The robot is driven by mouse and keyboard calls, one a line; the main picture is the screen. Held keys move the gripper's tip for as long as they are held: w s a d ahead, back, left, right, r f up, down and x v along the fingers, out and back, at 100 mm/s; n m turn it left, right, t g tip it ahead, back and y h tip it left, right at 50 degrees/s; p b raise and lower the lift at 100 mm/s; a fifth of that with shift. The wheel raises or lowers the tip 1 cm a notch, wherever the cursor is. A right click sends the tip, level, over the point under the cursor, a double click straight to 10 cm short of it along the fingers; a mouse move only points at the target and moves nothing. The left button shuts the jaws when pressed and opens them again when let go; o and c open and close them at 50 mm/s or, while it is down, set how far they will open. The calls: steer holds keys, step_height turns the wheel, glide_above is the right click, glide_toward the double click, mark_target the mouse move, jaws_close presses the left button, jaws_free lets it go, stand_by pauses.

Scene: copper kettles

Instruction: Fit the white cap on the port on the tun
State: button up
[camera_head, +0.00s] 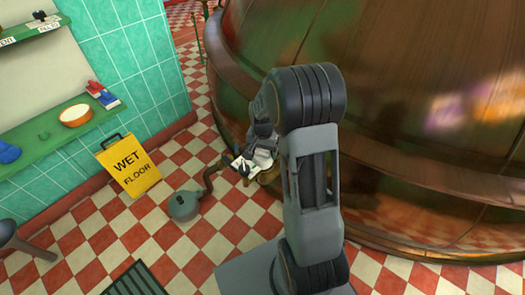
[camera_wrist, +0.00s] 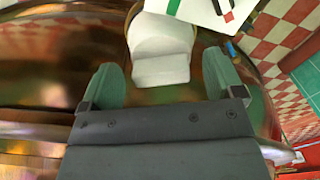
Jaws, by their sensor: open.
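The tun (camera_head: 400,60) is the large copper vessel filling the right of the head view. My gripper (camera_wrist: 163,62) is open, with one green-tipped finger on each side of a white rounded piece with a blocky end (camera_wrist: 160,68), which looks like the cap. No finger visibly touches it. A thin tan rim shows around the white piece, perhaps the port; how the cap sits against it I cannot tell. In the head view my gripper (camera_head: 263,138) is beside the tun's lower wall, and my arm hides part of this area.
A white card with green and red marks (camera_wrist: 205,10) is just beyond the cap. A yellow wet-floor sign (camera_head: 130,165), a grey-green pot with a bent pipe (camera_head: 183,206) and a dark grate (camera_head: 135,280) are on the checkered floor. Green shelves (camera_head: 45,130) line the left wall.

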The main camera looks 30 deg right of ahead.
step_height(320, 180, up, 14)
steer(key=p, duration=0.4)
steer(key=shift+f, duration=0.25)
steer(key=s+a+r+n+t+p, duration=0.1)
steer(key=s+a+r+n+p, duration=0.2)
steer(key=r, duration=0.7)
steer(key=s+a+r+n+t+p, duration=0.1)
steer(key=s+a+r+n+p, duration=0.1)
steer(key=s+r+p, duration=0.5)
steer(key=s+a+r+n+t+p, duration=0.1)
steer(key=s+a+r+n+p, duration=0.2)
steer(key=r+p, duration=1)
steer(key=shift+s+a+n+t, duration=0.3)
steer(key=shift+s+a, duration=0.4)
steer(key=shift+s, duration=0.7)
steer(key=shift+c, duration=0.3)
